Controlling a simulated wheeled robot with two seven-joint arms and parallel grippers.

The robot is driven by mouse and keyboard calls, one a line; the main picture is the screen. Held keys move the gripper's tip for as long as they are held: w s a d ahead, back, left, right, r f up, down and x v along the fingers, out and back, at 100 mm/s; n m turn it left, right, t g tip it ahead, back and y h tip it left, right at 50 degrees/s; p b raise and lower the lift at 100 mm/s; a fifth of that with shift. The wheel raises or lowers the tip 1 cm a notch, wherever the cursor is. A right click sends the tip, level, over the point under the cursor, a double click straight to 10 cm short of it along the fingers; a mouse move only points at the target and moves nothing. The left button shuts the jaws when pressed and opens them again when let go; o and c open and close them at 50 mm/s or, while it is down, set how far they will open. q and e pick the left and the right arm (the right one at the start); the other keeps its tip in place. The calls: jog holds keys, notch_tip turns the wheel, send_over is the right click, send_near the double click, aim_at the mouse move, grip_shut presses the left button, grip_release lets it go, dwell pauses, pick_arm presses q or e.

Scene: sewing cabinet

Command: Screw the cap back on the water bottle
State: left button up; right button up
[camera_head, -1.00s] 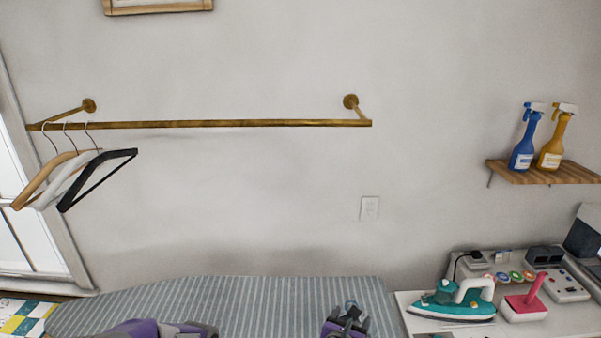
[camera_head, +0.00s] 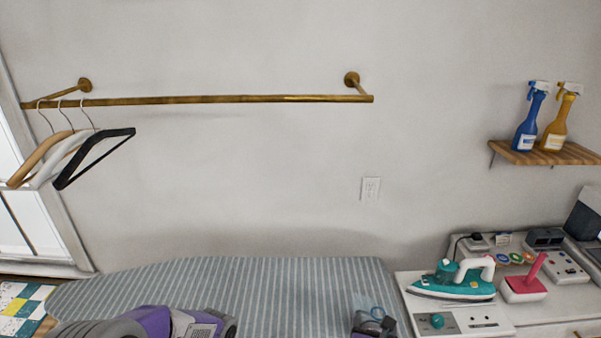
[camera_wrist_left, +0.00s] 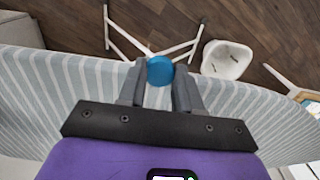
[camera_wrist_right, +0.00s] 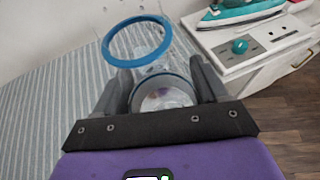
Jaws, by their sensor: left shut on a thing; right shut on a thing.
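A blue cap (camera_wrist_left: 160,71) sits between the fingertips of my left gripper (camera_wrist_left: 160,85), which is shut on it. The left gripper shows at the bottom of the head view, with its fingers cut off by the lower edge. A clear bottle (camera_wrist_right: 164,93) is held between the fingers of my right gripper (camera_wrist_right: 163,88), which is shut on it. A blue ring (camera_wrist_right: 137,20) shows at its far end in the right wrist view. The cap and bottle are apart.
A striped ironing board (camera_head: 270,285) lies below the grippers. On the right, a white cabinet (camera_head: 415,295) holds a teal iron (camera_head: 455,280) and a pink-handled item (camera_head: 525,285). A rail with several hangers (camera_head: 95,150) and a shelf with spray bottles (camera_head: 540,150) are on the wall.

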dwell(0.4)
jog(key=w+a+r, duration=0.1)
jog(key=w+a, duration=0.1)
jog(key=a, duration=0.6)
jog(key=w+a+r, duration=0.1)
jog(key=w+a, duration=0.1)
jog(key=a, duration=0.7)
jog(key=shift+a, duration=0.25)
pick_arm(q)
jog(key=w+d+r+n, duration=0.1)
jog(key=w+d+r, duration=0.3)
jog(key=w+r, duration=0.3)
jog(key=w+d+r+n, duration=0.1)
jog(key=w+d+r, duration=0.3)
jog(key=r, duration=0.5)
jog(key=s+d+r, duration=0.1)
jog(key=d+r, duration=0.3)
jog(key=r, duration=0.4)
jog(key=s+d+r, duration=0.2)
jog(key=d+r, duration=0.2)
jog(key=r, duration=0.4)
jog(key=shift+d+r, duration=0.35)
jog(key=shift+d, duration=0.05)
